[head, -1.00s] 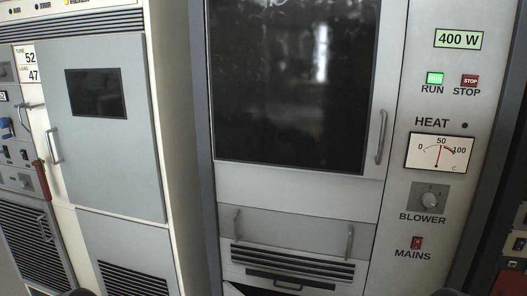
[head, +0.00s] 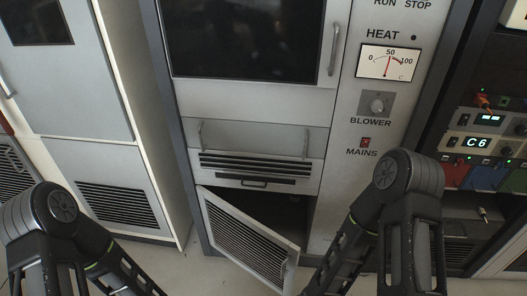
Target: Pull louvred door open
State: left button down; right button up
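A light grey louvred door (head: 246,243) is at the bottom of the middle rack in the head view. It stands ajar, its left edge against the rack and its right edge swung out towards me. A dark opening (head: 275,208) shows behind it. The door's lower part runs near the bottom edge of the picture. My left arm comes in at the lower left and my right arm at the lower right, beside the door's free edge. Both forearms run down out of the picture, so both grippers are hidden below the frame.
Above the door are a slotted vent drawer (head: 256,166) with a handle, and a dark window panel (head: 246,38). A closed left rack (head: 90,100) stands beside it. Some floor shows at lower left.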

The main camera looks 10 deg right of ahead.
aim_at(268, 256)
jog(key=z, duration=1.45)
jog(key=i+z, duration=0.3)
jog(key=i+j, duration=0.15)
